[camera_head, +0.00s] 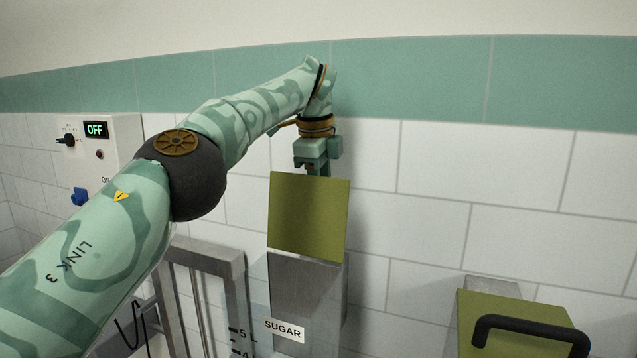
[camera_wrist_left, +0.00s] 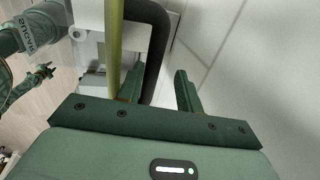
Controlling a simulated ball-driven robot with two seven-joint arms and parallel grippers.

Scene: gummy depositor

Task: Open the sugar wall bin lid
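The sugar bin (camera_head: 307,290) is a grey metal wall bin with a white SUGAR label (camera_head: 285,330). Its olive lid (camera_head: 308,217) stands raised and steeply tilted, with a plain face toward my head; its handle is hidden there. In the left wrist view the lid (camera_wrist_left: 113,45) shows edge-on beside its black handle (camera_wrist_left: 157,45). My left gripper (camera_head: 318,168) is at the lid's top, partly hidden behind it. Its fingers (camera_wrist_left: 160,88) are apart, with the handle between them and a gap to one finger. My right gripper seems to show small in the left wrist view (camera_wrist_left: 43,74); its fingers are unclear.
Another bin with a closed olive lid (camera_head: 535,325) and black handle (camera_head: 530,330) is at lower right. A control box (camera_head: 100,160) reading OFF is on the left wall. A metal frame (camera_head: 205,260) stands left of the sugar bin. The tiled wall is close behind.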

